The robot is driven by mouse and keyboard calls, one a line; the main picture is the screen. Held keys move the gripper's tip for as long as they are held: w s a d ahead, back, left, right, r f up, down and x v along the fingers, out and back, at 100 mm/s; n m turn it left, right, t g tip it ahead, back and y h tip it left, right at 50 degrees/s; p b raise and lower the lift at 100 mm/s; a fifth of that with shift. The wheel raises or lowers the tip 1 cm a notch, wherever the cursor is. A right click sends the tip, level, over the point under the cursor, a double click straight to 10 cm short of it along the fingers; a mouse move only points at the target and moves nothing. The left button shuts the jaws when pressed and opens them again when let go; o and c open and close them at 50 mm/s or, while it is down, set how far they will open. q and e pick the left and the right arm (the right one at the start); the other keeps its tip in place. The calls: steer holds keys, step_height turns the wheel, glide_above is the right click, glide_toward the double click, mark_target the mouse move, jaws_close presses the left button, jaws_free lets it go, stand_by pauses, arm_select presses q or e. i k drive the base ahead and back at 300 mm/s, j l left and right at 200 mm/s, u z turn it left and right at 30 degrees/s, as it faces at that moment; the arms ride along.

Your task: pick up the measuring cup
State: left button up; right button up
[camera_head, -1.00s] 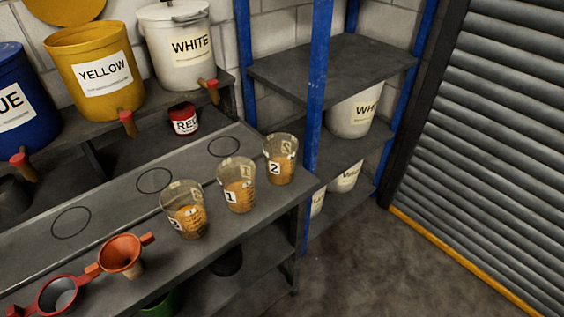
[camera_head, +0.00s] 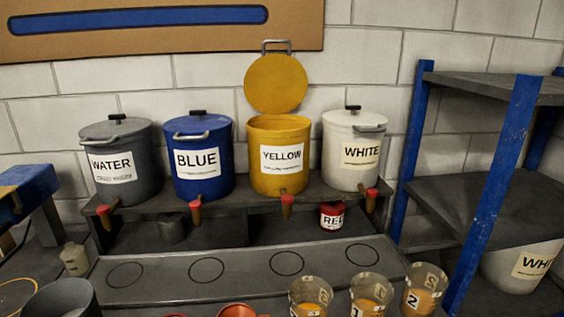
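Three clear cups with number labels and amber marks or contents stand at the bottom right of the head view, cut off by the frame edge. The left cup (camera_head: 310,296) has a label I cannot read. The middle cup (camera_head: 370,294) is marked 1, and the right cup (camera_head: 424,291) is marked 2. A plain grey cup (camera_head: 172,231) stands under the shelf below the blue bucket. I cannot tell which of these is the measuring cup. Neither of my grippers is in view.
Water (camera_head: 118,160), blue (camera_head: 199,185), yellow (camera_head: 280,185) and white (camera_head: 350,175) buckets with red-handled taps line the shelf. The yellow lid is raised. A red pot (camera_head: 332,216) sits below. A blue-post rack (camera_head: 497,190) stands right. The circle-marked board (camera_head: 165,272) is bare.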

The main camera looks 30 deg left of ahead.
mark_target(425, 284)
steer(key=k+l, duration=0.1)
steer(key=l, duration=0.3)
steer(key=l+u, duration=0.1)
steer(key=l, duration=0.25)
steer(key=k+l, duration=0.15)
steer(key=l, duration=0.25)
steer(key=k+l+u, duration=0.1)
steer(key=l, duration=0.25)
